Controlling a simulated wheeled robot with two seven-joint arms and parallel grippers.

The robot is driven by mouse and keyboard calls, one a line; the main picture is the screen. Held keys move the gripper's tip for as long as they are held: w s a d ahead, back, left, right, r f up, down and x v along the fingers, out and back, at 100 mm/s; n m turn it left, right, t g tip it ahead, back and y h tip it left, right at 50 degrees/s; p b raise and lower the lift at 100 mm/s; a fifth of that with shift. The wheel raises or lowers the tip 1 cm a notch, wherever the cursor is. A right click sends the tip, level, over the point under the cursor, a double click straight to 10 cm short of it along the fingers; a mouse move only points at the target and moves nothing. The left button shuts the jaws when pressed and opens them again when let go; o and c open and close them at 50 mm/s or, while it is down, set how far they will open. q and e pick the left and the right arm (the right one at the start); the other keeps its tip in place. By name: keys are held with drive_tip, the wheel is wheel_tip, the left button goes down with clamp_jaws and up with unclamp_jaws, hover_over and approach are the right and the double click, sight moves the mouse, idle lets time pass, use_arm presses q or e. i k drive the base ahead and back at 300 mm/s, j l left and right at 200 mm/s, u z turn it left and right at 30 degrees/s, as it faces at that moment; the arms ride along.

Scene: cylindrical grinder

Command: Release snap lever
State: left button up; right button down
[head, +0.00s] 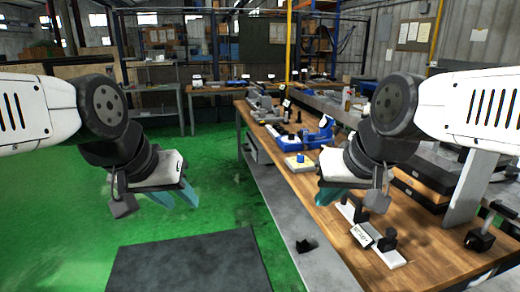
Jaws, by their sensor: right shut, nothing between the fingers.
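I cannot tell for certain which part is the snap lever. A white-based fixture (378,243) with black blocks and a small label lies on the wooden bench, below and right of my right gripper. A black part on a stand (480,239) is at the right edge of the bench. My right gripper (340,196) is shut and empty, hanging over the bench's near left edge, apart from the fixture. My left gripper (174,197) hangs over the green floor, far from the bench; whether its teal fingers are apart is unclear.
The wooden bench (290,190) runs away from me on the right. A blue tool (318,135) and a yellow-white block with a blue top (299,163) stand farther back. A dark mat (190,265) lies on the open green floor (60,235).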

sight(299, 133)
drive_tip(key=i, duration=1.85)
drive_tip(key=i+u, duration=0.15)
